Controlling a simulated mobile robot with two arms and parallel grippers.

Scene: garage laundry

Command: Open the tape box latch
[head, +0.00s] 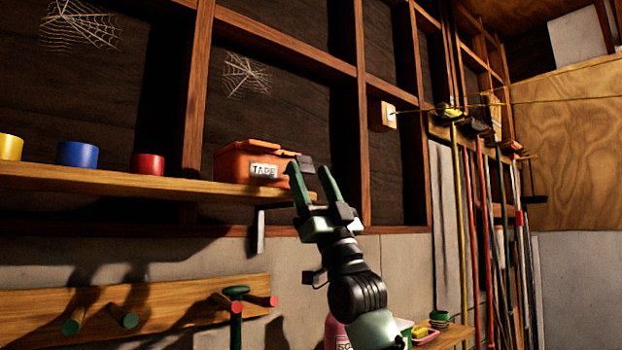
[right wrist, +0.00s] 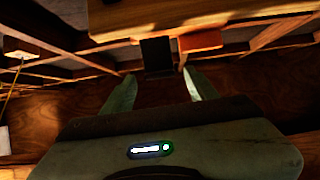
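The orange tape box (head: 235,163) with a white TAPE label sits on the wooden shelf (head: 110,180), at its right end. A dark flat piece, seemingly the latch (head: 305,161), sticks out at the box's right side. My right gripper (head: 309,170) is open, its two green fingers pointing up just in front of the box's right end. In the right wrist view the dark piece (right wrist: 156,55) stands ahead of the gap between the open fingers (right wrist: 158,78), with the orange box (right wrist: 201,40) beside it. Contact cannot be told. My left gripper is not in view.
Yellow (head: 11,147), blue (head: 77,154) and red (head: 147,164) tape rolls stand along the shelf to the left. A peg rail (head: 180,305) is below it. Several long-handled tools (head: 478,220) hang at right. A pink bottle (head: 335,332) stands low behind my right arm.

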